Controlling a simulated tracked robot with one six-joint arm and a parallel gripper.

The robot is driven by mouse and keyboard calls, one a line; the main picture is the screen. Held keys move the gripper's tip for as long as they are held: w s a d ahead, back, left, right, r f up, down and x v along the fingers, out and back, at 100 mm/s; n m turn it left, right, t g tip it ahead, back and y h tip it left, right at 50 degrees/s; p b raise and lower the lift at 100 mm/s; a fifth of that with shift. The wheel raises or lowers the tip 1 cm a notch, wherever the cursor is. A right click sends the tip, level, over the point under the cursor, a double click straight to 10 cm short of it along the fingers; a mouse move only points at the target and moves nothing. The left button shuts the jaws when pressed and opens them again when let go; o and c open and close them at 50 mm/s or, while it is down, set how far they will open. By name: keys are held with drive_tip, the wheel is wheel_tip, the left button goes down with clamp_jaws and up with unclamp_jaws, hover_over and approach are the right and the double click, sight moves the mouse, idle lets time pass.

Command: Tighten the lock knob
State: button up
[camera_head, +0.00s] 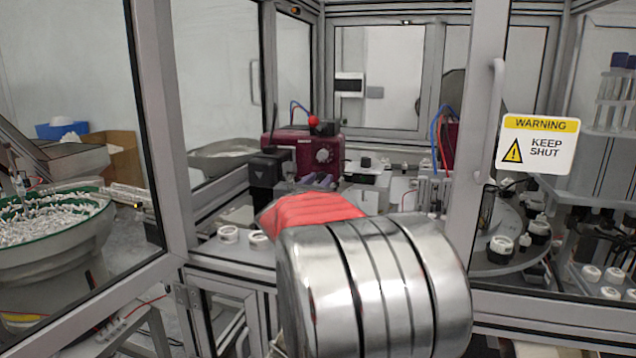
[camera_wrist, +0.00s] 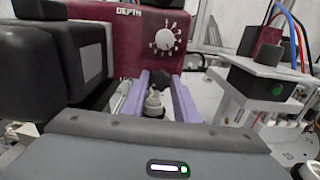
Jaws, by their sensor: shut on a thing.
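The maroon unit (camera_head: 300,152) stands inside the cell, marked DEPTH in the wrist view (camera_wrist: 118,40). Its white dial (camera_head: 322,155) faces me and also shows in the wrist view (camera_wrist: 164,40). My gripper (camera_wrist: 161,84) has its two purple fingers pointing at the unit's front, just below the dial. It is shut on the lock knob, which is mostly hidden between the fingertips. In the head view my arm covers most of the gripper. A small pale part (camera_wrist: 153,101) on a dark base shows in the gap between the fingers.
Black blocks (camera_wrist: 52,55) stand close on the left of the fingers. On the right are a white fixture with a black top (camera_wrist: 255,80) and blue and red hoses. White caps (camera_head: 228,234) stand near the cell's front edge. A door post (camera_head: 478,130) rises right of my arm.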

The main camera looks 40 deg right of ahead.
drive_tip(key=m, duration=0.7)
drive_tip(key=shift+s+d, duration=0.1)
drive_tip(key=shift+s, duration=0.05)
drive_tip(key=m, duration=1.1)
drive_tip(key=f+m, duration=0.1)
drive_tip(key=m, duration=0.5)
drive_tip(key=shift+s+m, duration=0.1)
drive_tip(key=shift+m, duration=0.2)
drive_tip(key=o, duration=1.1)
drive_tip(key=shift+r, duration=0.2)
drive_tip(key=shift+c, duration=0.2)
